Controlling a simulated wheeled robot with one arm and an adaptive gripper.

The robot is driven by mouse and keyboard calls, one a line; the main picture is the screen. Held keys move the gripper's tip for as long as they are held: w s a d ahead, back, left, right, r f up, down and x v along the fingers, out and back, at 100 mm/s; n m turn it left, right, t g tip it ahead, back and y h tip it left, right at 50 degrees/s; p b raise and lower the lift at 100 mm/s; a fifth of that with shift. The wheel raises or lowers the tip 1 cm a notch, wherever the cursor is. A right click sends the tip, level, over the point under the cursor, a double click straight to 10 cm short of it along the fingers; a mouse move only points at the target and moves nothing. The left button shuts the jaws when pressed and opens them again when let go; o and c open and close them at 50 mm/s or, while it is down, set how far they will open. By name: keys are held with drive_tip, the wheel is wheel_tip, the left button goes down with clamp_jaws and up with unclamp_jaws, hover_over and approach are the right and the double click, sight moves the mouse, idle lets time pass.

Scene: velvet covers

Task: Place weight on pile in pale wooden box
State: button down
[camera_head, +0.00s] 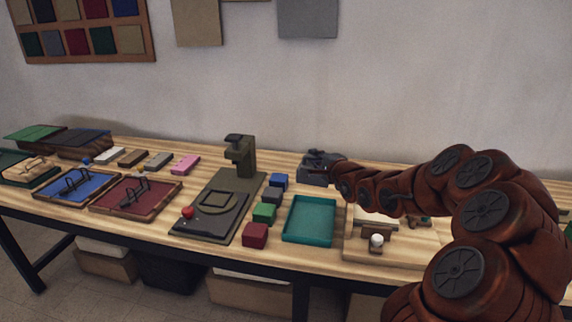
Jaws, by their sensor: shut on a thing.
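My gripper (320,163) is at the back of the table, right of the grey-green press stand. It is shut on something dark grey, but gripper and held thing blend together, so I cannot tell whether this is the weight. A pale wooden box or fixture (395,252) stands at the front right of the table. My arm hides much of it, and a pale sheet shows inside. A small brown block with a white ball knob is at its front. The pile itself is not clearly visible.
A teal tray (311,219) lies left of the pale wood. Red, green and blue blocks stand between it and the press stand (241,160). Blue (75,186) and maroon (137,195) trays with wire clips lie at left. Dark boxes (65,141) with green and blue covers stand at far left.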

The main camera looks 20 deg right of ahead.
drive_tip(key=s+d+f+m+h+b, duration=0.15)
drive_tip(key=s+d, duration=0.25)
drive_tip(key=d, duration=0.6)
drive_tip(key=s+d+f+m+h, duration=0.2)
drive_tip(key=s+d+f+h, duration=0.15)
drive_tip(key=d, duration=0.65)
drive_tip(key=shift+g, duration=0.4)
drive_tip(key=shift+s+f+p, duration=0.15)
drive_tip(key=shift+f+p, duration=0.35)
drive_tip(key=shift+f, duration=1)
drive_tip(key=shift+s+f+p, duration=0.15)
drive_tip(key=shift+f+p, duration=0.3)
drive_tip(key=shift+f, duration=1)
drive_tip(key=shift+f+b, duration=0.5)
drive_tip(key=shift+f, duration=0.15)
drive_tip(key=c, duration=1.3)
unclamp_jaws()
drive_tip(key=shift+c, duration=0.2)
drive_tip(key=shift+o, duration=1.1)
drive_tip(key=shift+a+f, duration=0.1)
drive_tip(key=shift+s, duration=0.15)
